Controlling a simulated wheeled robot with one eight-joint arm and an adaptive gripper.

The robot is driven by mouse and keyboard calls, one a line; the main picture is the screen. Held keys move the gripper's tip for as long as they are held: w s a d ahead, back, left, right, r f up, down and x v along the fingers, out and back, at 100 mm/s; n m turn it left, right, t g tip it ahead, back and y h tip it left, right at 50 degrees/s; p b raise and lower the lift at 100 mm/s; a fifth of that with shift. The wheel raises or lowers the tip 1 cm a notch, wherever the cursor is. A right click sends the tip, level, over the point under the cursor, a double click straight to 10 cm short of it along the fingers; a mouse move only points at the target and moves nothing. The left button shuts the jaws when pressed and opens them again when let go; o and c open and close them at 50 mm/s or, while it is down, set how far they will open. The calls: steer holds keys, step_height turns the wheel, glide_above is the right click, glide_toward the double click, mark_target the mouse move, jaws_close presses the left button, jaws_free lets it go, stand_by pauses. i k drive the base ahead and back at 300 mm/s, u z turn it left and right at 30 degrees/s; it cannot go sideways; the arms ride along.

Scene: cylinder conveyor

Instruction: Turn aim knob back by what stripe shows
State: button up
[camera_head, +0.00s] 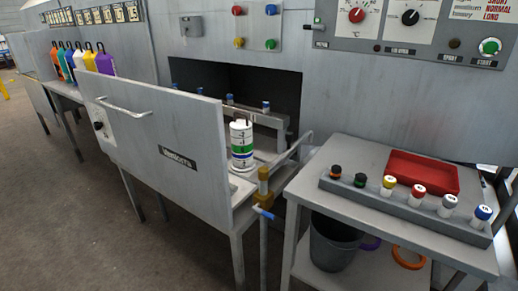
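A white cylinder (241,140) stands upright on a pale base behind the grey front panel. It has a green band and a blue band lower down, with small dark marks. A black knob (98,126) on a white plate is on the left of the front panel. A red knob (356,15) and another black knob (410,17) are on the control panel at the upper right. No label I can read names any knob as the aim knob. My gripper is not in view.
A side table at the right holds a red tray (450,178) and a grey rack (400,207) of capped vials. A dark bucket (333,243) stands on its lower shelf. A yellow and blue fitting (263,198) rises between table and panel. Floor at lower left is clear.

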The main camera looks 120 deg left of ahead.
mark_target(98, 125)
steer(key=u, duration=0.2)
steer(key=i, duration=0.1)
steer(key=u, duration=4.3)
steer(key=i, duration=1)
steer(key=z, duration=0.2)
